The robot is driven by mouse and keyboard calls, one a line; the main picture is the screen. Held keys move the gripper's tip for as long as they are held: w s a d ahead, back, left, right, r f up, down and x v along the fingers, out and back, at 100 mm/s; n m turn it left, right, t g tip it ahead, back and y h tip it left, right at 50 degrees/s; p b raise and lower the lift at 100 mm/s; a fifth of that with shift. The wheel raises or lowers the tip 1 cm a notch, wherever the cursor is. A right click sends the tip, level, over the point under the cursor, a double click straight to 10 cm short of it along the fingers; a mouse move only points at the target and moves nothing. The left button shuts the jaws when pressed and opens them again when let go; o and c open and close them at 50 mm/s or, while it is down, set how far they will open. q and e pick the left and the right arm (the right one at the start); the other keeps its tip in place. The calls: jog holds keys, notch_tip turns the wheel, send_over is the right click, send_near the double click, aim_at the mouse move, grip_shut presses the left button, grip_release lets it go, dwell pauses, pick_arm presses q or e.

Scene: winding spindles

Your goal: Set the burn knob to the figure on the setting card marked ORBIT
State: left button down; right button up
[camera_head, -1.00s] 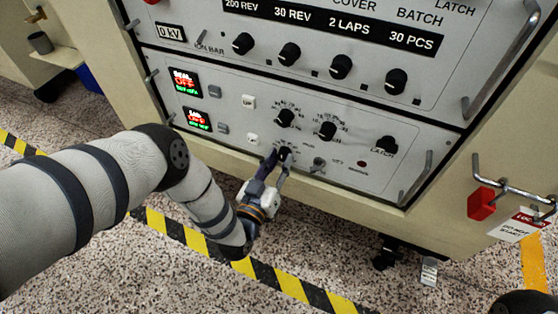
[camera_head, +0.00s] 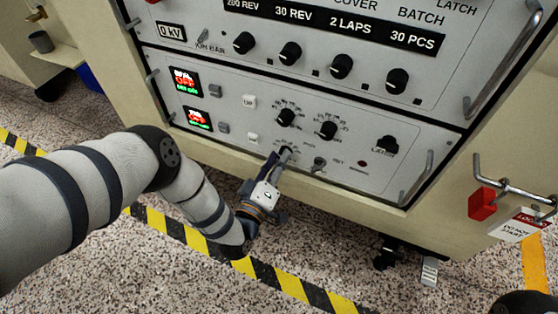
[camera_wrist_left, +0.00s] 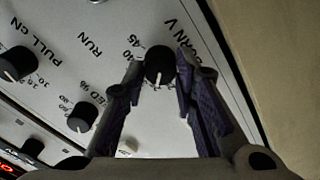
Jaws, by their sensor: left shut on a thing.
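The burn knob (camera_wrist_left: 158,65) is black and round, with a pale line at its lower edge in the left wrist view. Printed beside it are "BURN V" and the figures 40 and 45; the fingers hide other parts of its scale. My left gripper (camera_head: 285,154) is at the lower panel and is shut on this knob, one finger on each side. In the left wrist view the two fingers (camera_wrist_left: 160,88) flank it. In the head view the fingers hide most of the knob. I see no card marked ORBIT. My right gripper is not in view.
Two black knobs (camera_head: 285,117) (camera_head: 328,130) sit just above my left gripper. A latch knob (camera_head: 387,145) and a metal handle (camera_head: 415,180) are further right.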

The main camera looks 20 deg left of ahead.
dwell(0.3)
pick_arm(q)
jog(key=c, duration=1.3)
grip_release()
jog(key=shift+s, duration=0.15)
jog(key=s, duration=1.1)
jog(key=shift+s+a, duration=0.2)
jog(key=shift+s, duration=0.2)
